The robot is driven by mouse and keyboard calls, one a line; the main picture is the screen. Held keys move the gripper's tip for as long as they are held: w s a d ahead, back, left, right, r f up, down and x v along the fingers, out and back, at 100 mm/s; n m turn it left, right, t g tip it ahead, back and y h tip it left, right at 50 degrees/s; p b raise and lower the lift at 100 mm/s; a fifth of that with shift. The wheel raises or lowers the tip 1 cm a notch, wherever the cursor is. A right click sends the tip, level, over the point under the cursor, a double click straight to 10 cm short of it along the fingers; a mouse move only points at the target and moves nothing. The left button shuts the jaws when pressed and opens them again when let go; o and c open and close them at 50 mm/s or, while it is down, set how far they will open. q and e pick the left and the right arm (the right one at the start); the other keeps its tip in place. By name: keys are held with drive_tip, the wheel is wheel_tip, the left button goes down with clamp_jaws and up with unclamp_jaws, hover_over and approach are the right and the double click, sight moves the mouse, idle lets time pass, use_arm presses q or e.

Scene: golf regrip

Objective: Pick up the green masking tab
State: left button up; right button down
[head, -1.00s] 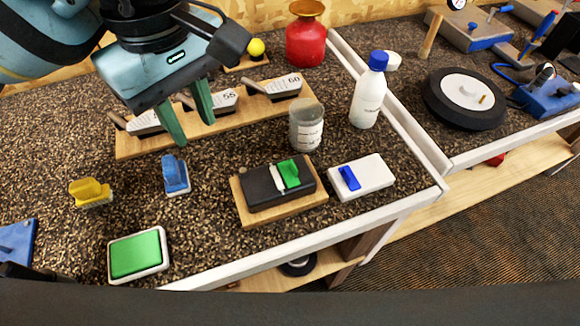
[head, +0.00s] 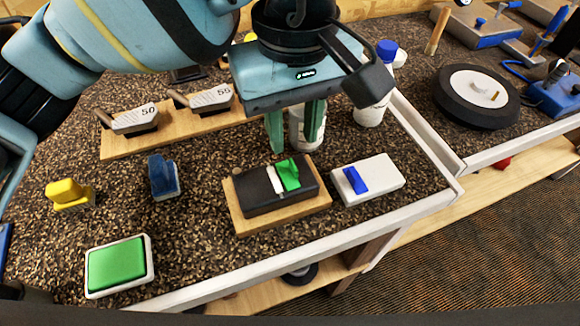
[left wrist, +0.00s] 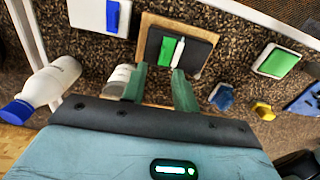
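The green masking tab (head: 288,175) lies on a dark block (head: 258,193) on a wooden board (head: 240,217), beside a narrow white piece (head: 274,180). The tab (left wrist: 167,51) and white piece (left wrist: 179,52) also show in the left wrist view. My left gripper (head: 294,145) is open and empty, fingers pointing down, above and just behind the block. In the left wrist view its two fingertips (left wrist: 160,70) are spread apart, with the tab ahead between them. They appear apart from the tab. My right gripper is in neither view.
A white block with a blue tab (head: 366,181) stands to the right. A clear jar (head: 297,128) is partly hidden behind my left fingers, and a white bottle (head: 372,112) stands beyond. Blue (head: 163,178) and yellow (head: 66,194) pieces and a green pad (head: 117,267) are left.

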sight(293, 165)
use_arm(q)
drive_tip(key=shift+s+f, duration=0.15)
drive_tip(key=shift+f, duration=1.15)
drive_tip(key=shift+s+f, duration=0.15)
drive_tip(key=shift+f, duration=1.15)
clamp_jaws()
